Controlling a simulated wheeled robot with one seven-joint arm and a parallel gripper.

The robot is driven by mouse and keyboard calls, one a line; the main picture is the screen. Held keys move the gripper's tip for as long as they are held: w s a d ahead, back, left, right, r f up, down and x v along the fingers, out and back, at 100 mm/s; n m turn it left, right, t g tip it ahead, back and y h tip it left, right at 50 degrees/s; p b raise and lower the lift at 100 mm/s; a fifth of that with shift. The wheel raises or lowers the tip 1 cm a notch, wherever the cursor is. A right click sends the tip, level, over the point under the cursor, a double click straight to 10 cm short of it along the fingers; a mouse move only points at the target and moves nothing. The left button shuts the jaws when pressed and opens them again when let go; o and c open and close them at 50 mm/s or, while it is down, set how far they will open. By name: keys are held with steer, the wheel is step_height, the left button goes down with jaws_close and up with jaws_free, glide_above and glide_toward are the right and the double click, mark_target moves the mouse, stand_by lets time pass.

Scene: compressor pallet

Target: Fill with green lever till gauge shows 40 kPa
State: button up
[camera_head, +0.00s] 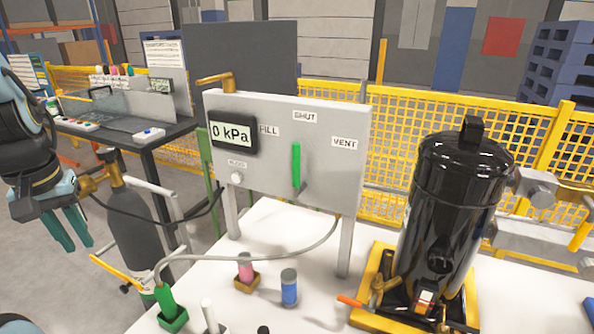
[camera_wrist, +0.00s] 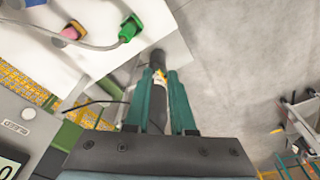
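The grey panel (camera_head: 265,178) stands on the white table and carries the labels FILL, SHUT and VENT. The green lever (camera_head: 296,165) on it points straight up at SHUT. The gauge (camera_head: 232,134) at the panel's left reads 0 kPa; its edge shows in the wrist view (camera_wrist: 9,167). My gripper (camera_head: 70,232) is at the far left of the head view, well away from the lever, fingers pointing down. In the wrist view its teal fingers (camera_wrist: 162,78) are apart. A dark gas cylinder (camera_wrist: 157,62) shows beyond the gap, not gripped. The lever is not seen there.
The dark cylinder (camera_head: 138,222) on its trolley stands between my gripper and the table (camera_head: 215,270). A hose runs to a green plug (camera_head: 169,308). Pink (camera_head: 246,268) and blue (camera_head: 289,287) pieces stand before the panel. A black tank (camera_head: 448,210) stands at right.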

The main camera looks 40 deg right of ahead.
steer(key=shift+o, duration=0.7)
steer(key=w+d+r+m+b, duration=0.1)
steer(key=w+d+m, duration=0.2)
steer(key=d, duration=0.5)
steer(key=shift+d+r+m+h, duration=0.2)
steer(key=shift+r+m+h, duration=0.1)
steer(key=shift+h, duration=0.1)
steer(key=m+g+h+b, duration=0.2)
steer(key=m+h+b, duration=0.15)
steer(key=m, duration=0.95)
glide_toward(299, 163)
steer(key=shift+w+d+f+b, duration=0.35)
steer(key=shift+w+d+f, duration=0.05)
steer(key=shift+d+f, duration=0.15)
steer(key=p+x, duration=0.2)
steer(key=x, duration=0.8)
steer(key=shift+f, duration=0.25)
steer(key=shift+c, duration=0.2)
jaws_close()
